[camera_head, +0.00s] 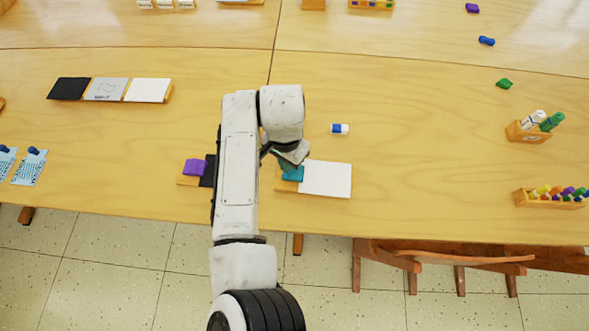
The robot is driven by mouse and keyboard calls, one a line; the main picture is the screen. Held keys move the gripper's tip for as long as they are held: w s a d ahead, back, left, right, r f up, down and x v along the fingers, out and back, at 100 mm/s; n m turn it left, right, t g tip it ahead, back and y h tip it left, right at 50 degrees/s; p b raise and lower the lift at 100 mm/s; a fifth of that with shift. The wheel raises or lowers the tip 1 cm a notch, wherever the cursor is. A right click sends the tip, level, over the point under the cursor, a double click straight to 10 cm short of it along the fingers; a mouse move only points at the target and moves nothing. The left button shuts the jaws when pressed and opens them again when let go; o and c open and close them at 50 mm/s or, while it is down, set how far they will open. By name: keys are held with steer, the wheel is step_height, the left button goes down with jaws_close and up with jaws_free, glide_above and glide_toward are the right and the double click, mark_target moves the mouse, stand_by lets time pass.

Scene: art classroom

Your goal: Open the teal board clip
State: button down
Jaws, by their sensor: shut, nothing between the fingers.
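The teal board clip (292,175) sits at the left end of a small wooden board with white paper (327,179), near the table's front edge. My gripper (296,163) is shut and empty, right at the clip's upper side. My gripper and wrist hide part of the clip, so I cannot tell whether they touch or how far the clip's jaw stands from the board. A second clip, purple (194,167), sits on another board with black paper (208,171) to the left, partly behind my arm.
A blue and white eraser (340,129) lies just behind the white-paper board. Black, grey and white cards (108,90) lie at the left. Marker holders (535,128) stand at the right. The table between is clear. Chairs (440,256) stand at the front edge.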

steer(key=shift+f+b, duration=0.5)
steer(key=shift+f, duration=0.4)
stand_by(0.8)
step_height(320, 180, up, 7)
steer(key=p, duration=0.7)
stand_by(0.7)
